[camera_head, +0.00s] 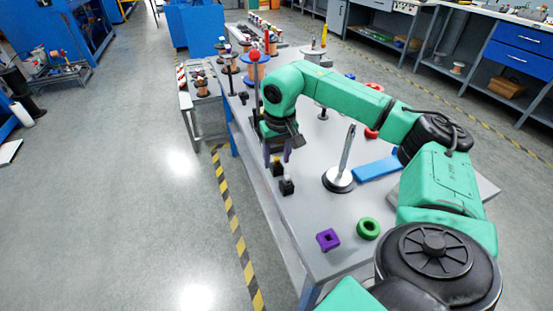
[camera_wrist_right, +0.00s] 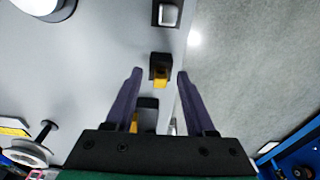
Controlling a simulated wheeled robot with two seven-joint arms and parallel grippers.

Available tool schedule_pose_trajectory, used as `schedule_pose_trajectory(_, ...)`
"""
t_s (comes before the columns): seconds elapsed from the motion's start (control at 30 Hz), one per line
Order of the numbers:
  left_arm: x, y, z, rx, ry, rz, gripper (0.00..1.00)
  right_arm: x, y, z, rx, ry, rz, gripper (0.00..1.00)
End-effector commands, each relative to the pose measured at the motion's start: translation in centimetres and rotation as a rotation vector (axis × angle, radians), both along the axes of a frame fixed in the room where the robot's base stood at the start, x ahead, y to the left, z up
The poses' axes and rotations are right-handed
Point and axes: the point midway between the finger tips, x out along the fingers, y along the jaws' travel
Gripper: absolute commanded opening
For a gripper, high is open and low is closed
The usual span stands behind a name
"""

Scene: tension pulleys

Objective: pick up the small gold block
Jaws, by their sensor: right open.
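A small gold block (camera_wrist_right: 161,84) shows in the right wrist view, against a small black holder (camera_wrist_right: 160,61) near the table edge. It lies between and just beyond my right fingertips in that picture. In the head view the matching black holder (camera_head: 277,169) stands just below my right gripper (camera_head: 277,156). My right gripper is open, with its fingers pointing down and nothing held between them; it also shows in the right wrist view (camera_wrist_right: 159,73). Another gold piece (camera_wrist_right: 134,122) with a black part is partly hidden by the gripper's base. My left gripper is not in view.
A second black holder (camera_head: 287,187) with a silvery block (camera_wrist_right: 168,15) stands nearby. A silver disc with a rod (camera_head: 340,180), a blue bar (camera_head: 377,168), a green ring (camera_head: 368,229) and a purple square piece (camera_head: 328,240) are on the grey table (camera_head: 300,215).

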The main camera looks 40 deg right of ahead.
Motion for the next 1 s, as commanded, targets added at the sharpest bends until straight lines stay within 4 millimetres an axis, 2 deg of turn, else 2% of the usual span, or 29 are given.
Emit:
schedule_pose_trajectory(0.13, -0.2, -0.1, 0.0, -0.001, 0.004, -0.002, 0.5, 0.0, 0.0, 0.1, 0.0, 0.0, 0.0, 0.55)
schedule_pose_trajectory(0.27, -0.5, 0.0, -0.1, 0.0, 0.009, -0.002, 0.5, 0.0, 0.0, 0.1, 0.0, 0.0, 0.0, 0.05)
schedule_pose_trajectory(0.3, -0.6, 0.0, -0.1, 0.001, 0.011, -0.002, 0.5, 0.0, 0.0, 0.1, 0.0, 0.0, 0.0, 0.0)
schedule_pose_trajectory(0.6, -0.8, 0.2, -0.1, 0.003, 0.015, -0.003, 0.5, 0.0, 0.0, 0.2, 0.0, -0.001, 0.0, 0.0)
schedule_pose_trajectory(0.77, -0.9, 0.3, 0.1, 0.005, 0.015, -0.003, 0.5, 0.1, 0.0, 1.3, 0.0, -0.002, 0.0, 0.0)
schedule_pose_trajectory(0.87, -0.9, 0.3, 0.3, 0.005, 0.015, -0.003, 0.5, 0.1, 0.0, 3.1, 0.001, -0.005, 0.0, 0.0)
schedule_pose_trajectory(0.97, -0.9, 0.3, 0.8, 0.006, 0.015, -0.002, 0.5, 0.1, 0.1, 6.2, 0.002, -0.006, 0.001, 0.0)
schedule_pose_trajectory(1.0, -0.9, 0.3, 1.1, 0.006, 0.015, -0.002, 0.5, 0.2, 0.1, 7.8, 0.003, -0.007, 0.002, 0.0)
